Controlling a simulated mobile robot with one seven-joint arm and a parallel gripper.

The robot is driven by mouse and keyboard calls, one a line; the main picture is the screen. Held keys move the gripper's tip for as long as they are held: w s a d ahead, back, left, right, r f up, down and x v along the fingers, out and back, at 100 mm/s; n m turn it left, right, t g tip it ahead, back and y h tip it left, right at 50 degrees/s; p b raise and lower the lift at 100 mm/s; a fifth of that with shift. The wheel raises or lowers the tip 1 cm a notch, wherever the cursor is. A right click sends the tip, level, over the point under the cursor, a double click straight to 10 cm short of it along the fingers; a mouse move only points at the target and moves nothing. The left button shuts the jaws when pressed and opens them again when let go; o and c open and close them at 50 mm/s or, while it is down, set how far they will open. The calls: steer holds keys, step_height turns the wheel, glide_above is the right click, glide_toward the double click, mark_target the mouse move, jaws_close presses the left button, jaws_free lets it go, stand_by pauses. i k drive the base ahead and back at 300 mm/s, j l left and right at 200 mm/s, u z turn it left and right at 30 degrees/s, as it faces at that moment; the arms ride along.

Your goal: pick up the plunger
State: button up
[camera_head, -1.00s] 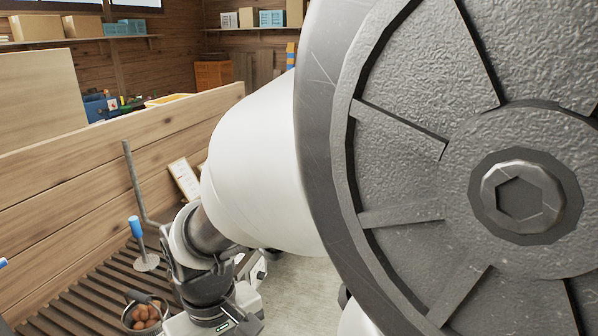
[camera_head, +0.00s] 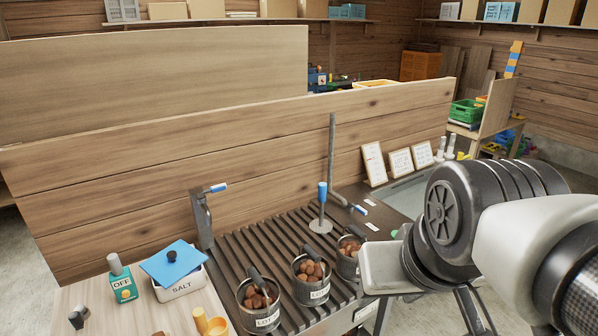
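The plunger (camera_head: 320,226) stands upright on the dark slatted rack (camera_head: 262,246). It has a blue handle, a thin metal shaft and a round flat metal disc at its foot. It is behind the row of chestnut pots and in front of the wooden partition. My arm comes in from the right edge. A pale block at its end is right of the pots, apart from the plunger and to its lower right. The fingers of my gripper cannot be made out clearly, so I cannot tell whether they are open or shut.
Metal pots of chestnuts (camera_head: 261,319) line the rack's front. A tall metal post with a blue-tipped lever (camera_head: 332,150) stands right behind the plunger. A clamp (camera_head: 201,215) is at the rack's left. A salt box (camera_head: 181,285) and green OFF block (camera_head: 122,284) sit front left.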

mark_target(320, 226)
steer(key=z, duration=0.85)
steer(key=u, duration=0.35)
steer(key=i+l+u, duration=0.1)
steer(key=u, duration=0.3)
steer(key=i+l+u, duration=0.1)
steer(key=u, duration=0.25)
steer(key=i+l+u, duration=0.2)
steer(key=l+u, duration=0.25)
steer(key=l, duration=0.2)
steer(key=i+l+u, duration=0.2)
steer(key=l, duration=0.15)
steer(key=i+l, duration=0.1)
steer(key=l, duration=0.4)
steer(key=l+u, duration=0.1)
steer(key=l, duration=0.4)
steer(key=i, duration=0.05)
